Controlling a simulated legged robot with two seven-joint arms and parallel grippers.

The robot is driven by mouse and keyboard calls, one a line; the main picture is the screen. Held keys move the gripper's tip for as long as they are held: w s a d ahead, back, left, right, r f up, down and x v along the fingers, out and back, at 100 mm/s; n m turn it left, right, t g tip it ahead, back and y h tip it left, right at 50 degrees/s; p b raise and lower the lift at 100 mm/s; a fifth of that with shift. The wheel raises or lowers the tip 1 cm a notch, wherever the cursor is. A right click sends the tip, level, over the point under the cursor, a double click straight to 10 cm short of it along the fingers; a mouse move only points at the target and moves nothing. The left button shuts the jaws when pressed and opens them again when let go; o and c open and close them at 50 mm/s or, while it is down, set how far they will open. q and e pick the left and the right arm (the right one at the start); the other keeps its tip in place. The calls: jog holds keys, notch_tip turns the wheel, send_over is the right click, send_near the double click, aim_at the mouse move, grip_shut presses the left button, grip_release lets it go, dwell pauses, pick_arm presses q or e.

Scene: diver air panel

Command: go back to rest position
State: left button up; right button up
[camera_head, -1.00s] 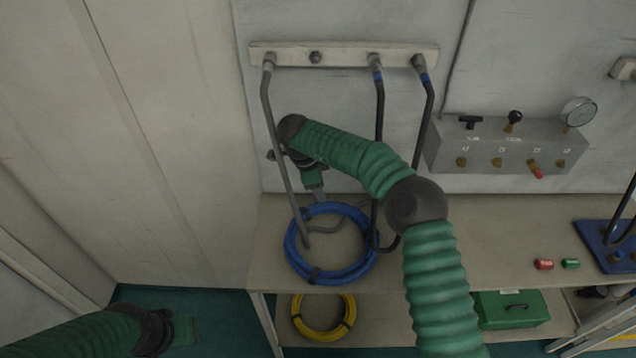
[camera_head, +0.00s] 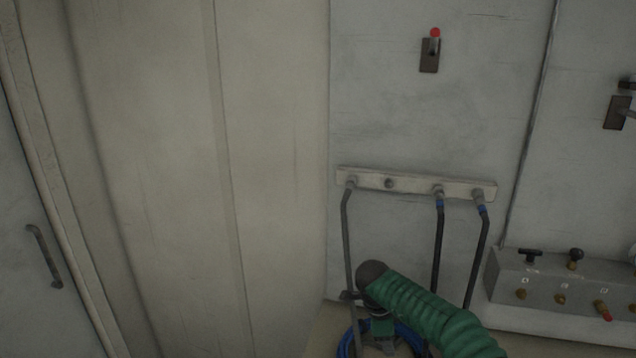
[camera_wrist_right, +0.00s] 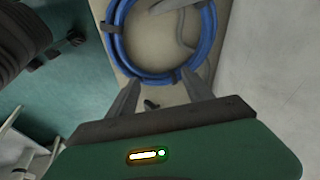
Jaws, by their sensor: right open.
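My right arm in its green sleeve comes in from the lower right of the head view. Its gripper (camera_head: 381,336) points down over the coiled blue hose (camera_head: 347,343), which is mostly cut off by the lower edge. In the right wrist view the two fingers of the gripper (camera_wrist_right: 160,80) are apart with nothing held between them. The blue hose (camera_wrist_right: 205,45) lies on the bench beyond the fingertips. My left gripper is not in view.
A wall rail (camera_head: 411,183) holds three hanging dark hoses (camera_head: 437,245) close behind my right arm. A valve panel (camera_head: 560,285) is at the right. A red-tipped lever (camera_head: 431,52) is above. A door handle (camera_head: 44,255) is at far left.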

jog(key=w+a+r+n+t, duration=0.2)
jog(key=w+r+n+t, duration=0.15)
jog(key=r+t, duration=0.2)
jog(key=w+a+r+n+t, duration=0.2)
jog(key=r+n+t, duration=0.3)
jog(key=r, duration=0.1)
jog(key=s+a+f+n+g+y, duration=0.1)
jog(key=s+f+n+g+y, duration=0.2)
jog(key=s, duration=0.4)
jog(key=s+a+f+n+y, duration=0.1)
jog(key=s+f+n+y, duration=0.15)
jog(key=s+n, duration=0.45)
jog(key=s+d+f+g, duration=0.2)
jog(key=s+f, duration=0.1)
jog(key=s, duration=0.5)
jog(key=s+d+f+n+g+h, duration=0.1)
jog(key=s+d+f+g, duration=0.1)
jog(key=s, duration=0.6)
jog(key=s+d+f+g+h, duration=0.1)
jog(key=s+d+f+g, duration=0.2)
jog(key=s, duration=0.5)
jog(key=shift+d+f, duration=0.35)
jog(key=shift+d, duration=0.15)
